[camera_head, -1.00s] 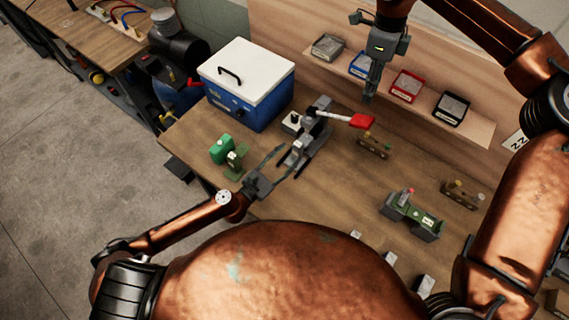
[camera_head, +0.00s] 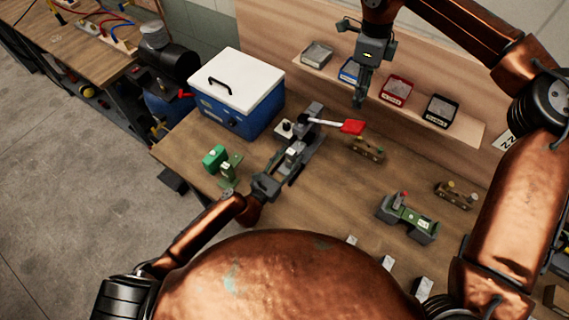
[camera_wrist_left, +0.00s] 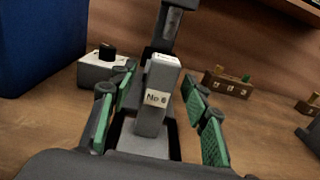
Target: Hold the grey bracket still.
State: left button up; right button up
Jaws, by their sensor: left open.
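The grey bracket (camera_wrist_left: 153,105) stands upright with a "No 6" label in the left wrist view. It sits on a dark grey fixture with a red-handled lever (camera_head: 352,127) on the workbench. In the head view the bracket (camera_head: 292,153) is small and partly hidden by my gripper. My left gripper (camera_head: 284,166) is open at the fixture. Its green-padded fingers stand on either side of the bracket, with gaps visible on both sides in the left wrist view (camera_wrist_left: 158,105). My right gripper (camera_head: 360,98) hangs empty above the bench near the back shelf; its finger gap is unclear.
A green device (camera_head: 222,165) is at left, near the bench edge. A grey-green block (camera_head: 407,218) and brown blocks (camera_head: 368,149) lie to the right. Several bins line the shelf (camera_head: 420,112).

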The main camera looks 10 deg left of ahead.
pick_arm(q)
jog(key=shift+w+d, duration=0.15)
jog(key=shift+w, duration=0.1)
jog(key=shift+c, duration=0.5)
grip_shut()
pick_arm(e)
jog(key=shift+s+d+f+m+t, duration=0.3)
jog(key=shift+s+f+m+t, duration=0.15)
jog(key=shift+m, duration=0.25)
jog(key=c, duration=0.8)
jog(key=shift+f, duration=3.25)
